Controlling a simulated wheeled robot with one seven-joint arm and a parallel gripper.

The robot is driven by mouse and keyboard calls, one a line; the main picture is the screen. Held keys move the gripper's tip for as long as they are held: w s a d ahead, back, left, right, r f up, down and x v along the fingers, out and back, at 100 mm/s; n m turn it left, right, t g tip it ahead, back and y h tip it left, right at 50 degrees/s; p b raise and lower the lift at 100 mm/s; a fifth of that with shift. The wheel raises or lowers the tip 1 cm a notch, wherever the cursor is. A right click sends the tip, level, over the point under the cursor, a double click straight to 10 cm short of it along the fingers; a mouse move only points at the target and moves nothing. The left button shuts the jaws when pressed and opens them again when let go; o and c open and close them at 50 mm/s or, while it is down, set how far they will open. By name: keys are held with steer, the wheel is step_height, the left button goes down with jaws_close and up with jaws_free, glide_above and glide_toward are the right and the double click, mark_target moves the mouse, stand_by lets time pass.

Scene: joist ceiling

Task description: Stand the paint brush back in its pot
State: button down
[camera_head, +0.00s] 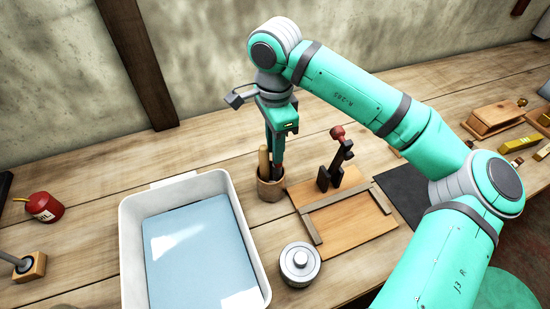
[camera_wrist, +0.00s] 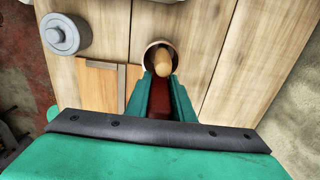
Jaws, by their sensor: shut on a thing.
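The pot (camera_head: 270,190) is a small brown cup standing on the bench, right of the white tray; its pale rim also shows in the wrist view (camera_wrist: 147,56). A tan rounded wooden handle (camera_head: 263,160) stands up from the pot and also shows in the wrist view (camera_wrist: 162,62). My gripper (camera_head: 278,165) points down at the pot's right side, close beside that handle. It is shut on a dark red thing, apparently the paint brush (camera_wrist: 160,104). The fingers and pot wall hide its lower end, so I cannot tell how deep it sits.
A white tray (camera_head: 257,262) with a blue sheet or liquid stands close left of the pot. A wooden board (camera_head: 350,222) with a dark upright clamp (camera_head: 336,165) is close right. A round metal tin (camera_head: 300,264) is in front. A red can (camera_head: 44,207) is far left.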

steer(key=shift+f, duration=2.4)
steer(key=c, duration=1.5)
jaws_free()
steer(key=shift+c, duration=0.2)
step_height(320, 180, up, 12)
steer(key=shift+r, duration=0.15)
steer(key=shift+s, duration=0.1)
